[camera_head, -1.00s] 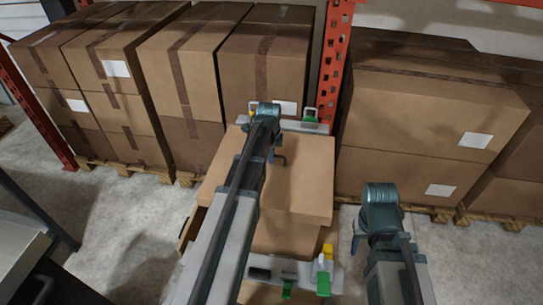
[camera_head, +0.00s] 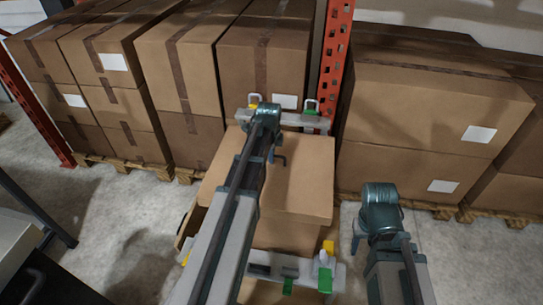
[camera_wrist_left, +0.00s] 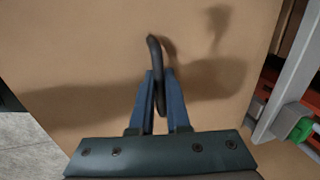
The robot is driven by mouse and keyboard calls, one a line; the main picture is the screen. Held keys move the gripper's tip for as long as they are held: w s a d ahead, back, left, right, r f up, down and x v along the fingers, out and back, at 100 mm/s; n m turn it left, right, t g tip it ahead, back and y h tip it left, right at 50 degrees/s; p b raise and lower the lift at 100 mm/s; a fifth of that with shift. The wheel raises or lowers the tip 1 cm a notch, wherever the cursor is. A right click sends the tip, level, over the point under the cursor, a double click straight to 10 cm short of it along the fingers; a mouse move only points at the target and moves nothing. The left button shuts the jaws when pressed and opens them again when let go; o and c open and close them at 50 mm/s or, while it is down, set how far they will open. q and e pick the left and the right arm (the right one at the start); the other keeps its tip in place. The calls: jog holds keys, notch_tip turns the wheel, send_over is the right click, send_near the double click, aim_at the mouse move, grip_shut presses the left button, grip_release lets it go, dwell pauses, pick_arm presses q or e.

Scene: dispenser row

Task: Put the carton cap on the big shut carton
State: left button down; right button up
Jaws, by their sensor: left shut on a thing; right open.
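The carton cap (camera_head: 305,180) is a wide, flat brown piece with a dark upright handle (camera_wrist_left: 153,50). My left gripper (camera_head: 274,155) is above it with its fingers shut on that handle, as the left wrist view (camera_wrist_left: 159,85) also shows. The big shut carton (camera_head: 285,234) shows as a brown side below the cap's near edge. The cap covers its top, and I cannot tell whether they touch. My right gripper (camera_head: 357,236) is open and empty, right of the carton; its fingers are mostly hidden by its wrist.
Grey rails with green and yellow parts run behind the cap (camera_head: 293,119) and in front of the carton (camera_head: 262,258). Large taped boxes (camera_head: 180,65) stand on pallets behind, beside an orange rack post (camera_head: 333,60). Bare floor (camera_head: 130,230) lies to the left.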

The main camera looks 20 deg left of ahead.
pick_arm(q)
jog(key=c, duration=0.8)
grip_release()
jog(key=shift+r, duration=0.1)
jog(key=s+r+p, duration=0.1)
jog(key=r+p, duration=0.8)
jog(key=s+r+p, duration=0.1)
jog(key=r+p, duration=0.3)
jog(key=shift+s+d+r+p, duration=0.2)
jog(key=shift+s+d+p, duration=0.1)
